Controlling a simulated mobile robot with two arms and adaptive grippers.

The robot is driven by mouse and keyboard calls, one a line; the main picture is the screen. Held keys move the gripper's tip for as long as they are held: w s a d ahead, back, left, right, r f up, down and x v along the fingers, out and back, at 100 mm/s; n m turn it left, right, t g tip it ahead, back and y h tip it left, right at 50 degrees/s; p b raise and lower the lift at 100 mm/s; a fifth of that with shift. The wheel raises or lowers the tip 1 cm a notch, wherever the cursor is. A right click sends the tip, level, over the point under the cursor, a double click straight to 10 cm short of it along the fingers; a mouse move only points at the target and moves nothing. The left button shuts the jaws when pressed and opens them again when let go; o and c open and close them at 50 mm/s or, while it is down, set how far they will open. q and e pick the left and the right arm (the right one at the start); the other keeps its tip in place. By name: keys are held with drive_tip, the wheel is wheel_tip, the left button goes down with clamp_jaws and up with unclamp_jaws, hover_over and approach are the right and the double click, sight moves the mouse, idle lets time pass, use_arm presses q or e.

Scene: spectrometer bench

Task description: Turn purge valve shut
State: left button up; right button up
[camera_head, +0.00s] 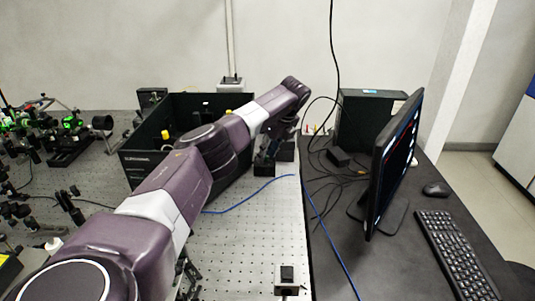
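I cannot clearly make out the purge valve in the head view. A black open-topped enclosure (150,167) stands on the perforated optical bench, and small yellow parts (165,135) show at it, partly hidden by my arm. My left arm reaches from the lower left across the front of the enclosure. Its wrist bends down past the enclosure's right side. My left gripper (268,158) is small and dark there, low over the bench among dark parts. Its fingers are too unclear to tell open from shut. My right gripper is not in view.
Optics mounts (70,135) crowd the bench's left side. A blue cable (250,195) crosses the bench to the dark desk (335,215). The desk holds a monitor (397,160), keyboard (455,255), mouse (436,190) and black computer case (365,120). The bench's front middle is mostly clear.

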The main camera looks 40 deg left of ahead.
use_arm(q)
drive_tip(key=v, duration=1.2)
drive_tip(key=shift+r, duration=0.1)
